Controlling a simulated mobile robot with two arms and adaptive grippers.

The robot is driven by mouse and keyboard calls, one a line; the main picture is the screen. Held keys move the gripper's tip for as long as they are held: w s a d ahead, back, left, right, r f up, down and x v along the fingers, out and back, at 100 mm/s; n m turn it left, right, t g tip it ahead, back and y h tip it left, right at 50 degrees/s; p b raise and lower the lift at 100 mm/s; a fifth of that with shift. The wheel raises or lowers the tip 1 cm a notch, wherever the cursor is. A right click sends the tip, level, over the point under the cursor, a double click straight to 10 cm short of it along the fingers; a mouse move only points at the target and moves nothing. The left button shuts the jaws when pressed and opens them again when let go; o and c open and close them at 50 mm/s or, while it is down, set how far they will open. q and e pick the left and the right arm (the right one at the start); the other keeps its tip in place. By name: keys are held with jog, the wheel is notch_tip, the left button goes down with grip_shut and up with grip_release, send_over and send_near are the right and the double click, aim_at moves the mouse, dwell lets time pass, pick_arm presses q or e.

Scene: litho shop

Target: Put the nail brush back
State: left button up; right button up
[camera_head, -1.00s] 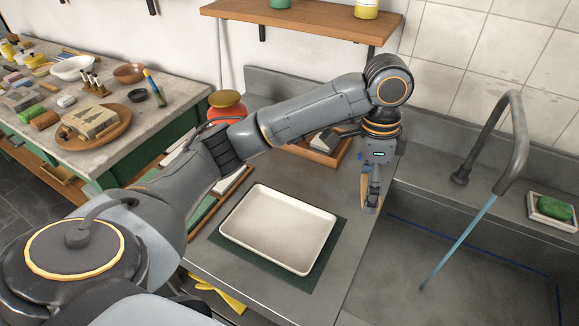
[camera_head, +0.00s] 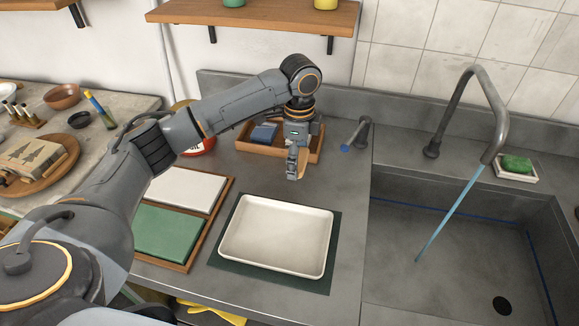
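My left gripper (camera_head: 291,176) comes in from the left and points down, above the counter just in front of the wooden tray. Its fingers appear closed on a small tan wooden piece (camera_head: 303,161), which seems to be the nail brush. The fingers hide much of it, and its bristles cannot be made out. The shallow wooden tray (camera_head: 246,147) stands at the back of the counter with a blue block (camera_head: 263,133) in its left part. The arm hides part of the tray. My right gripper is not in view.
A white tray (camera_head: 275,240) lies on a dark green mat in front. White and green panels (camera_head: 165,235) in a wooden frame lie to its left. A red pot stands behind my arm. A blue-tipped metal fitting (camera_head: 362,133) and the sink (camera_head: 450,225) with running water are to the right.

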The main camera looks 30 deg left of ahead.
pick_arm(q)
jog(key=shift+w+a+f, duration=0.25)
jog(key=shift+a+f, duration=0.2)
jog(key=shift+f, duration=0.1)
jog(key=shift+w+a+f, duration=0.2)
jog(key=shift+a+f, duration=0.2)
jog(key=shift+f, duration=0.15)
jog(key=shift+w+a+f, duration=0.2)
jog(key=shift+a+f, duration=0.15)
jog(key=shift+f, duration=0.2)
jog(key=f, duration=0.1)
jog(key=f+p, duration=0.1)
jog(key=f, duration=0.1)
jog(key=shift+a+f, duration=0.25)
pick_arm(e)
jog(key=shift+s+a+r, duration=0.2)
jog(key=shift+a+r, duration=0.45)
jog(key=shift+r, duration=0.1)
pick_arm(q)
jog(key=shift+d, duration=0.1)
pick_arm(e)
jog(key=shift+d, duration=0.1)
pick_arm(q)
jog(key=o, duration=0.8)
jog(key=shift+f, duration=0.15)
jog(key=shift+c, duration=0.2)
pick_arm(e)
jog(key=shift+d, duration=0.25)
